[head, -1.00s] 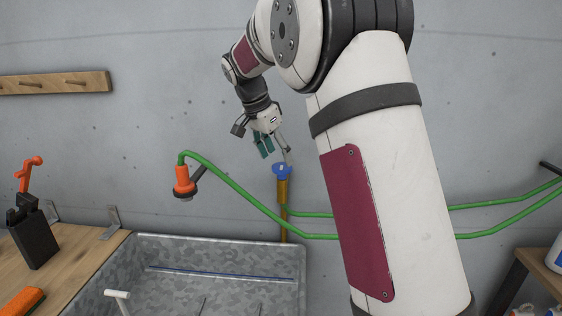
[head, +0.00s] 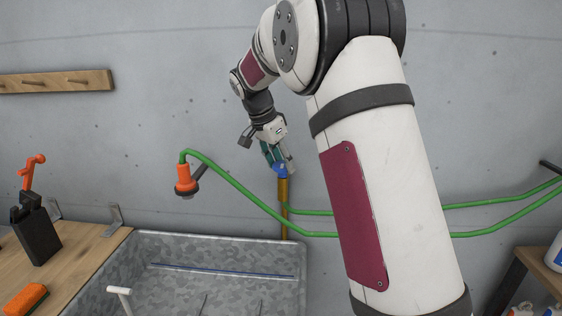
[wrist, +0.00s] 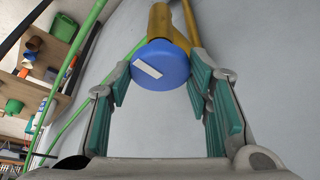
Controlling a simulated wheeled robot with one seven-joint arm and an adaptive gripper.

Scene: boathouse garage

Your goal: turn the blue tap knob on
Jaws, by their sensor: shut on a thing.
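The blue tap knob (head: 281,169) sits on top of the brass tap pipe (head: 284,200) above the sink's back right corner. In the wrist view the knob (wrist: 160,66) is a round blue disc with a white bar mark on its face, and the brass pipe (wrist: 159,20) runs behind it. My gripper (head: 279,165) is at the knob. In the wrist view its green-padded fingers (wrist: 160,80) stand on both sides of the knob, shut on it. The exact contact of the pads is hard to see.
A metal sink (head: 215,241) lies below. A green hose (head: 235,185) crosses the wall close to the tap, with an orange nozzle (head: 184,178) at left. A wooden bench (head: 78,262) holds a black container (head: 37,236). The wall is close behind the tap.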

